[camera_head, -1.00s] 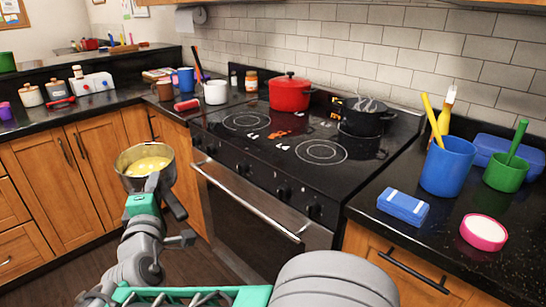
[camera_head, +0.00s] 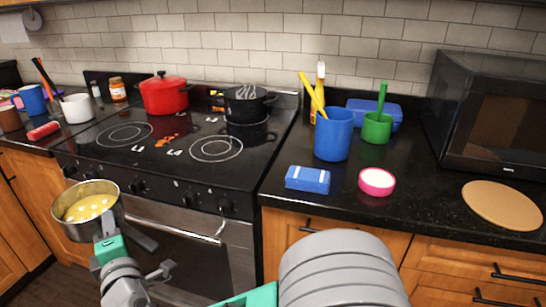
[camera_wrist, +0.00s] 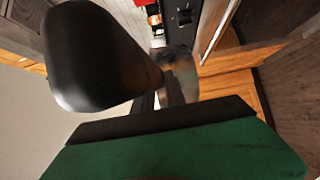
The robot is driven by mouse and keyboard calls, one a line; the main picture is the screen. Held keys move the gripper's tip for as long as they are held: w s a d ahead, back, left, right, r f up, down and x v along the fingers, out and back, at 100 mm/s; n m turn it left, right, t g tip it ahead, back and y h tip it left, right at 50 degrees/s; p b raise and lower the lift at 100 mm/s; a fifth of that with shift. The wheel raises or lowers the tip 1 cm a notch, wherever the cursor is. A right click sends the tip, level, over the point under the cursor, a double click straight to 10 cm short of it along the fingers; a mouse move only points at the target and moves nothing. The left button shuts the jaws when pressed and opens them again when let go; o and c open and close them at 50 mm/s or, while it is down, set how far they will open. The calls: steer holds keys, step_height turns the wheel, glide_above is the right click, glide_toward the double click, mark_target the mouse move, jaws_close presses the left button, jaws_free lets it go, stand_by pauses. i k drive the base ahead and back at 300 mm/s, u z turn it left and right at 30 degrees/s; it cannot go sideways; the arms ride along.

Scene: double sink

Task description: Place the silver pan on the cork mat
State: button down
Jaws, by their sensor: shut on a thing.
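The silver pan (camera_head: 66,226), with pale yellow food in it, is held out in front of the stove at the left of the head view. My gripper (camera_head: 104,236) is shut on the pan's side, and the pan looks about level. In the wrist view a dark rounded shape, which I cannot name surely, fills the upper left. The round tan cork mat (camera_head: 503,204) lies flat and bare on the counter at the far right, in front of the microwave, well apart from my gripper.
The stove (camera_head: 170,143) bears a red pot (camera_head: 164,97) and a black pot (camera_head: 246,105). On the right counter are a blue sponge (camera_head: 307,180), a pink dish (camera_head: 376,182), a blue cup (camera_head: 333,137), a green cup (camera_head: 377,128) and a black microwave (camera_head: 498,115).

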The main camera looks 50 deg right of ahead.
mark_target(514, 224)
steer(key=z, duration=0.2)
steer(key=k, duration=1.4)
steer(key=u, duration=0.05)
